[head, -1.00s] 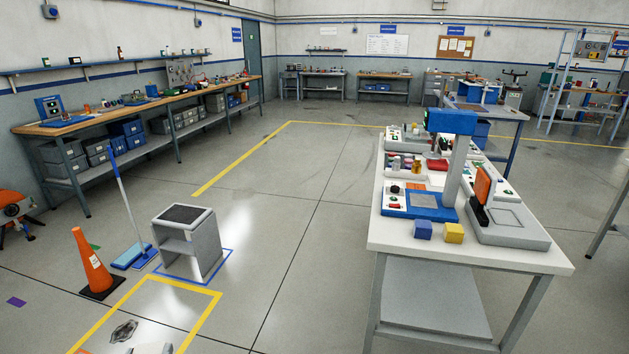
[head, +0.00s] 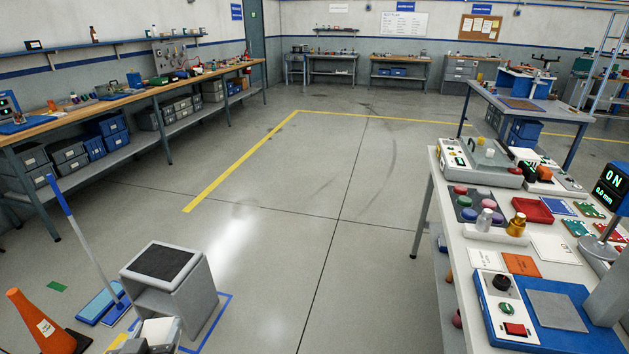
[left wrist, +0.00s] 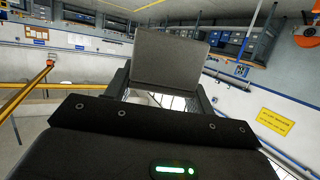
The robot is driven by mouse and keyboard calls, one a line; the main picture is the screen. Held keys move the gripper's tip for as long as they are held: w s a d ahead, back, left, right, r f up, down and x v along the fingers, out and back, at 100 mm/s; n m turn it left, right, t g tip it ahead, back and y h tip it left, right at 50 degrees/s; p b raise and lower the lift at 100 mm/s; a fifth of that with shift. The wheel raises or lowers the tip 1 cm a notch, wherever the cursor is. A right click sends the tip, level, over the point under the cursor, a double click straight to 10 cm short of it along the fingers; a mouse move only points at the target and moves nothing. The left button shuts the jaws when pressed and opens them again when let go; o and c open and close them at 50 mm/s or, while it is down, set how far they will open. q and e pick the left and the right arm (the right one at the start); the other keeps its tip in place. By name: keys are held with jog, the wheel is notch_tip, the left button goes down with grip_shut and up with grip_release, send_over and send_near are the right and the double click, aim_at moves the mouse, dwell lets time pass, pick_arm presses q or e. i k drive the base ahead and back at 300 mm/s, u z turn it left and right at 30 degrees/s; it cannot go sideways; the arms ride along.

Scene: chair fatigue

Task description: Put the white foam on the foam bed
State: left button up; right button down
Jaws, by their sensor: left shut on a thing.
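My left gripper (head: 150,342) shows at the bottom left of the head view, in front of the grey stool. It is shut on a pale block (head: 160,329), which looks like the white foam. In the left wrist view the block (left wrist: 170,60) is a dark grey, shaded slab between the fingers. It is held in the air above the floor. On the white bench at right is a blue device with a flat grey pad (head: 556,311); this may be the foam bed, but I cannot be sure. My right gripper is out of view.
The grey stool (head: 190,300) with a black top stands at lower left, beside an orange cone (head: 40,322) and a blue mop (head: 100,303). The white bench (head: 455,245) carries several small items and devices. Clear floor lies between stool and bench.

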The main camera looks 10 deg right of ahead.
aim_at(556, 309)
jog(key=i, duration=2.7)
jog(key=z, duration=4.25)
jog(key=i, duration=0.4)
jog(key=z, duration=0.1)
